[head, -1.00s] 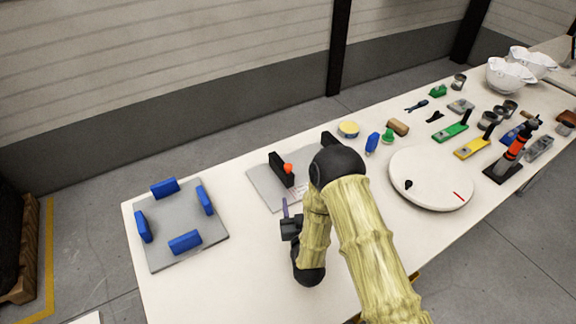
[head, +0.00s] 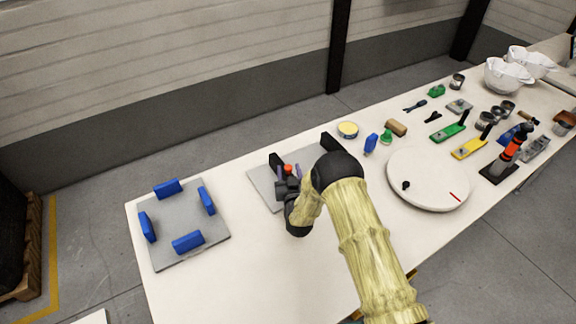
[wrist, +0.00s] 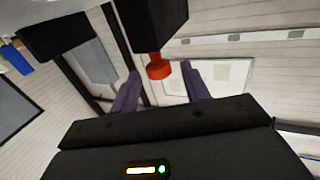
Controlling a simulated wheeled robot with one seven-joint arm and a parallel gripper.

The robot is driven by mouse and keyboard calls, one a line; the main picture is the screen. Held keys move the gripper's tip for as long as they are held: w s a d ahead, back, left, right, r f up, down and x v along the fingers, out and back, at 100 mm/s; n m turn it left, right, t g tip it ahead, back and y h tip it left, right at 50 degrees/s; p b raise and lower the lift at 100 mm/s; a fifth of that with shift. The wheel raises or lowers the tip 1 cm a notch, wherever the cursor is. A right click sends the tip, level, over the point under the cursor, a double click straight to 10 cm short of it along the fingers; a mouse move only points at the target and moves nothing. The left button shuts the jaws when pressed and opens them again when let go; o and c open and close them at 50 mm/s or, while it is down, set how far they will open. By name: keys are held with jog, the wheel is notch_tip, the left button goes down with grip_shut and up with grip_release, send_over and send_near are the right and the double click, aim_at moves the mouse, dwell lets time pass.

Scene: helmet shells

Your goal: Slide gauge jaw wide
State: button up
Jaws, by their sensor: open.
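The gauge is a flat grey plate (head: 262,187) with a black jaw block (head: 276,161) on its left part and another black block (head: 329,141) at its right. A red knob (head: 287,169) sits at the near jaw block. My gripper (head: 290,171) is over the plate, its two purple fingers apart on either side of the knob. In the wrist view the red knob (wrist: 158,69) hangs from a black block (wrist: 154,22) in the picture, between the open fingertips (wrist: 160,80). Whether a finger touches it I cannot tell. My arm hides part of the plate.
A grey board (head: 182,232) with several blue blocks lies at the left. A white turntable (head: 430,180) is right of my arm. A yellow-topped tin (head: 347,129), a blue piece (head: 371,142) and a tan block (head: 396,127) stand behind. The front left table is clear.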

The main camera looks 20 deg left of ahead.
jog(key=shift+x, duration=1.1)
grip_shut()
jog(key=shift+s+a+b, duration=1.1)
jog(key=shift+s+a, duration=0.7)
jog(key=shift+s, duration=0.3)
grip_release()
jog(key=shift+s+a, duration=0.1)
jog(key=shift+s, duration=0.05)
